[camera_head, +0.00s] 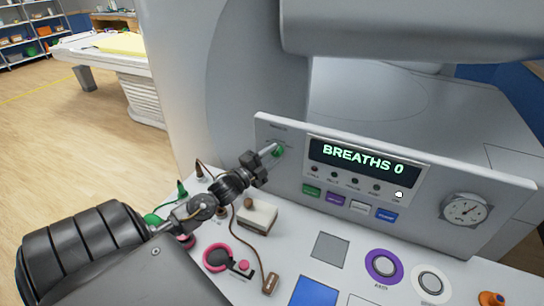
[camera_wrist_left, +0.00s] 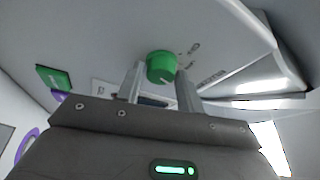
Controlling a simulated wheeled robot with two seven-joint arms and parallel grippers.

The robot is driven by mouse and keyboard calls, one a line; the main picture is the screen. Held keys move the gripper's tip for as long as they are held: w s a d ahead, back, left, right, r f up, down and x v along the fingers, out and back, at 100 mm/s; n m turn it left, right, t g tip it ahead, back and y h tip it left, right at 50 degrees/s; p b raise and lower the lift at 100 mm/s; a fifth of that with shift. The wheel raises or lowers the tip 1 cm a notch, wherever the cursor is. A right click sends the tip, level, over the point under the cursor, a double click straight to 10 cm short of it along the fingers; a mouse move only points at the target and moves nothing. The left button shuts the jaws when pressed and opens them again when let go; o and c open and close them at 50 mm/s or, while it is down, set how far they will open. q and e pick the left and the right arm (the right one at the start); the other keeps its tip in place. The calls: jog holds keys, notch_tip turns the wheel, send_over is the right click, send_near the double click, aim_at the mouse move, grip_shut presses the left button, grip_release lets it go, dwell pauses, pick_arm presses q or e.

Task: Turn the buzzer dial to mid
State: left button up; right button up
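The buzzer dial is a green round knob (camera_head: 278,151) on the upper left of the upright console panel (camera_head: 460,185). My left gripper (camera_head: 270,152) reaches it from the left. In the left wrist view the dial (camera_wrist_left: 160,66) lies between the two fingertips (camera_wrist_left: 160,72), with a narrow gap beside it, so the fingers look open around it. A small pale mark shows on the dial's lower edge, and the lettering beside it is too small to read. My right gripper is not in view.
The panel has a display (camera_head: 362,165) reading "BREATHS 0", a row of coloured buttons (camera_head: 335,200) and a round gauge (camera_head: 465,210). A pink ring (camera_head: 217,258), a pale block (camera_head: 257,216) and cables lie on the console below my arm.

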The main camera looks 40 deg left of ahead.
pick_arm(q)
jog(key=shift+o, duration=1.4)
jog(key=shift+s, duration=0.1)
jog(key=shift+s+f, duration=0.2)
jog(key=shift+s, duration=0.15)
jog(key=s+f+b, duration=0.1)
jog(key=s+b, duration=0.2)
jog(key=s, duration=0.6)
jog(key=shift+s+a+b, duration=0.35)
jog(key=shift+s+a, duration=0.05)
